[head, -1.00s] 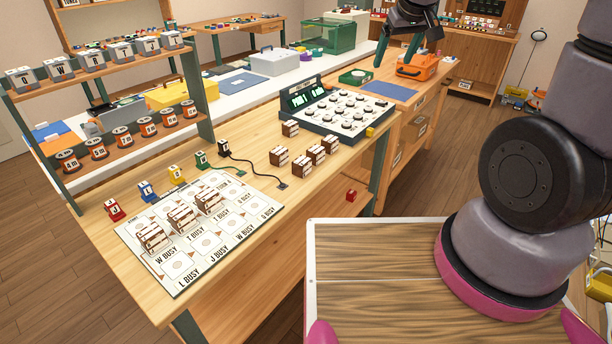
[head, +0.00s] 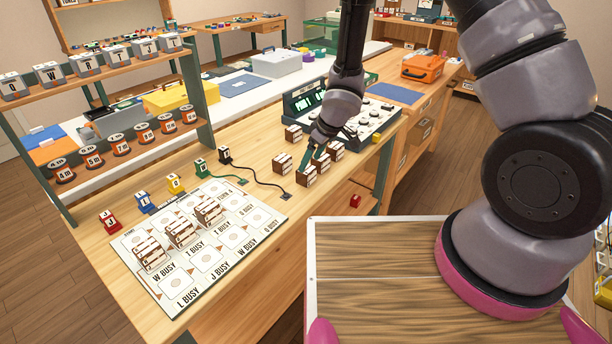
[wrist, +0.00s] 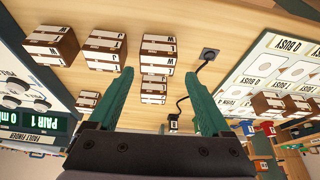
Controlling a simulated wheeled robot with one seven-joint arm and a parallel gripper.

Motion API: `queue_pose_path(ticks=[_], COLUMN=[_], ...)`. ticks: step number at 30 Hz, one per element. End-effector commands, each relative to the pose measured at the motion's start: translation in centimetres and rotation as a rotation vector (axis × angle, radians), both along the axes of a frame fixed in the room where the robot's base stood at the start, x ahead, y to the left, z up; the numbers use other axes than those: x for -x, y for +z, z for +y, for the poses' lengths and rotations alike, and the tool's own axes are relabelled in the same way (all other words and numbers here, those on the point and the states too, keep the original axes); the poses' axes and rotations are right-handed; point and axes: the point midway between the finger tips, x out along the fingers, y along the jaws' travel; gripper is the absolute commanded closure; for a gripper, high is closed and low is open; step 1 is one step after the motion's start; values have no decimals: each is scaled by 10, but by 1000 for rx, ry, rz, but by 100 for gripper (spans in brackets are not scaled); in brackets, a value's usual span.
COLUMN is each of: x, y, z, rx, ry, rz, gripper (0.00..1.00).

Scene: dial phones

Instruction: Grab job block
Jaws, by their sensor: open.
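Several brown-and-white job blocks stand loose on the wooden bench, including a front one (head: 306,176), a left one (head: 283,162) and a back one (head: 294,133). My gripper (head: 313,160) is over this group, its green fingers pointing down and partly hiding blocks. In the wrist view my gripper (wrist: 160,76) is open, with one job block (wrist: 158,52) and another block (wrist: 154,90) showing between the fingertips. Other blocks (wrist: 105,50) lie left of the fingers. Contact with any block cannot be told. Three more blocks (head: 180,234) stand on the printed board (head: 172,283).
The fault finder panel (head: 372,122) stands just behind the blocks. A black cable (head: 262,180) runs along the bench to their left. Coloured lettered tags (head: 143,203) line the board's back edge.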

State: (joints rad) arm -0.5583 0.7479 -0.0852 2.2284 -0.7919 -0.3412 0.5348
Motion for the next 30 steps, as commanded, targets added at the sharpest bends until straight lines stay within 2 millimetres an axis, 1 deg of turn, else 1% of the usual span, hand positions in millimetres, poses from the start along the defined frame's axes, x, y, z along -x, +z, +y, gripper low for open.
queue_pose_path(ticks=[1, 5, 7, 12, 15, 18, 24, 25, 26, 27, 29, 30], x=[0, -3, -5, -12, -15, -16, -16, -16, -16, -16, -16, -16], y=[-5, -12, -18, -42, -52, -57, -57, -57, -57, -57, -57, -57], z=[1, 3, 5, 11, 15, 17, 17, 17, 17, 17, 16, 17], rx=[1, 2, 3, 4, 2, 2, 1, 1, 1, 1, 1, 1], ry=[1, 1, 1, 2, 1, 1, -1, -1, -1, -1, -1, -1], rz=[2, 0, 0, 0, -1, 0, -2, -2, -2, -2, -2, -2], gripper=[18, 18, 18, 18, 18, 18, 18, 21, 33, 48, 71, 86])
